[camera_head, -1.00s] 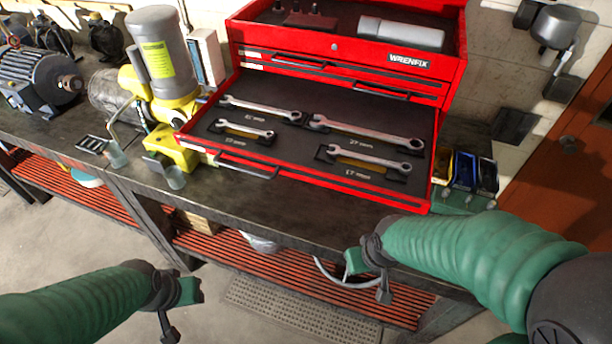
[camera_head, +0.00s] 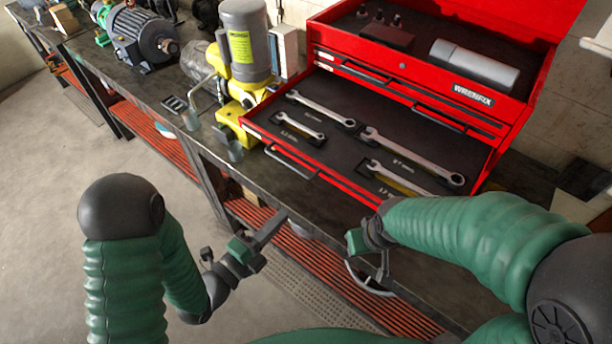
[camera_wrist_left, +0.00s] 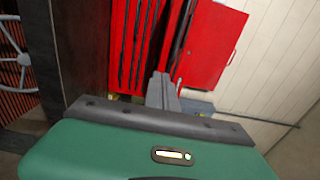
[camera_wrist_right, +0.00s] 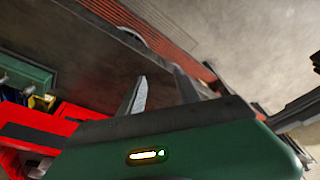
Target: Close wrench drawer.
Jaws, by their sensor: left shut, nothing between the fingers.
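The red tool chest (camera_head: 420,65) has its wide wrench drawer (camera_head: 340,152) pulled out over the bench. Several wrenches, such as this one (camera_head: 320,107), lie in its dark liner. A dark bar handle (camera_head: 290,161) shows on the drawer's front left. My left gripper (camera_head: 277,222) is shut and empty, in front of the bench edge and apart from the drawer. It also shows in the left wrist view (camera_wrist_left: 163,85), with red chest parts beyond it. My right gripper (camera_wrist_right: 160,88) is open and empty. My right arm hides the drawer's near right corner in the head view.
A yellow and grey machine (camera_head: 245,60) stands on the workbench (camera_head: 215,150) left of the chest. A grey motor (camera_head: 142,38) sits farther left. A red slatted shelf (camera_head: 310,262) runs below the bench. Floor at the left is clear.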

